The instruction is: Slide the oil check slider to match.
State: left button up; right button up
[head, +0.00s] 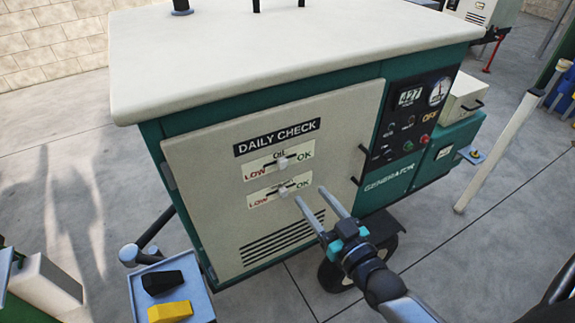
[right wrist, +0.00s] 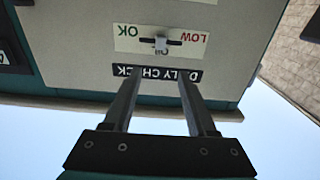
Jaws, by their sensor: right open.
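The oil check slider is a pale strip (head: 256,171) marked LOW in red and OK in green, under the DAILY CHECK label (head: 277,137) on the generator's cream door. Its small grey knob (head: 283,162) stands near the middle of its dark slot. The strip (right wrist: 130,40) and knob (right wrist: 160,44) also show upside down in the right wrist view. My right gripper (head: 310,194) is open and empty, its two fingers pointing at the door, to the lower right of the oil knob. Contact with the door cannot be told. My left gripper is not in view.
A second LOW/OK strip (head: 256,200) with its own knob (head: 283,191) sits just below. Door vents (head: 282,237), a control panel (head: 415,112) and a wheel (head: 340,272) are nearby. A blue tray (head: 138,296) holds a black and a yellow block.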

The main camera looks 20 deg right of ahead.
aim_at(284, 162)
jog(key=w, duration=0.8)
jog(key=w+a, duration=0.1)
jog(key=w, duration=0.3)
jog(key=shift+w+b, duration=0.15)
jog(key=shift+b, duration=0.25)
jog(key=shift+c, duration=0.2)
grip_shut()
dwell(0.7)
